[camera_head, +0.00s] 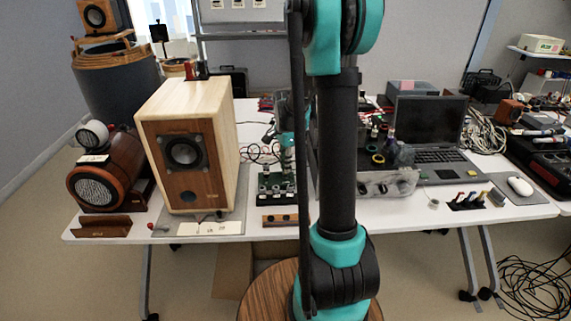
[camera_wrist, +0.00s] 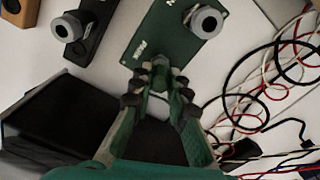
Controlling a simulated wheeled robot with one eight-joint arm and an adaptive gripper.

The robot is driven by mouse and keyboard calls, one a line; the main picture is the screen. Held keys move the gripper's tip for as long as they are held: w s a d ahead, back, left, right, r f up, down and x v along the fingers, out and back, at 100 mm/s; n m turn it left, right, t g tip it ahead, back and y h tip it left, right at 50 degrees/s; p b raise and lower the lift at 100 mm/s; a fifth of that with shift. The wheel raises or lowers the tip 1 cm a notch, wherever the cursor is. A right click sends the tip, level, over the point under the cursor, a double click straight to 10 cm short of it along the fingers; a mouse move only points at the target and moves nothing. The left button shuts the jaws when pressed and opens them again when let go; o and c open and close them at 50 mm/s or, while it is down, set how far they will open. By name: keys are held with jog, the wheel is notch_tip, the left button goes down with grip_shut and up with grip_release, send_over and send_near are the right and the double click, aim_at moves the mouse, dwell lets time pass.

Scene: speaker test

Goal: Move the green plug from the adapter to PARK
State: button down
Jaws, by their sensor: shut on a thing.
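My gripper (camera_wrist: 160,82) is shut in the wrist view, its fingertips together at the near edge of a green board (camera_wrist: 155,35). What it grips is mostly hidden between the fingers; I take it to be the green plug, but its colour is not clear. Small white lettering on the board beside the fingertips looks like PARK. A grey round connector (camera_wrist: 205,21) stands on the board, right of the fingertips. Another grey connector (camera_wrist: 67,28) is on a black block to the left; I cannot tell which is the adapter. In the head view the green board (camera_head: 277,183) lies below my gripper.
A wooden speaker (camera_head: 186,150) stands left of the board. Loose black, red and white cables (camera_wrist: 265,85) lie right of my gripper. A laptop (camera_head: 430,125), a clear tray (camera_head: 388,183) and a mouse (camera_head: 520,186) are further right. A small wooden block (camera_head: 280,220) lies at the table's front edge.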

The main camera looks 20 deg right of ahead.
jog(key=shift+f, duration=0.25)
jog(key=c, duration=1.4)
grip_release()
jog(key=shift+r, duration=0.15)
jog(key=shift+r, duration=3.65)
jog(key=shift+s, duration=0.1)
jog(key=s+n, duration=0.2)
jog(key=s, duration=0.2)
jog(key=s+a+f+n+t, duration=0.1)
jog(key=s+n, duration=0.2)
jog(key=s+a+f+n+t, duration=0.1)
jog(key=s+n, duration=0.2)
jog(key=s, duration=0.1)
jog(key=shift+s+f, duration=0.15)
jog(key=shift+s, duration=0.2)
jog(key=s+f+n, duration=0.1)
jog(key=s+n, duration=0.1)
jog(key=s, duration=0.1)
jog(key=s+f+n+t, duration=0.1)
jog(key=s+f+n, duration=0.1)
jog(key=s+n, duration=0.1)
jog(key=s+a+f+n+t, duration=0.1)
jog(key=s+n, duration=0.1)
jog(key=s, duration=0.2)
jog(key=shift+s+f+n, duration=0.4)
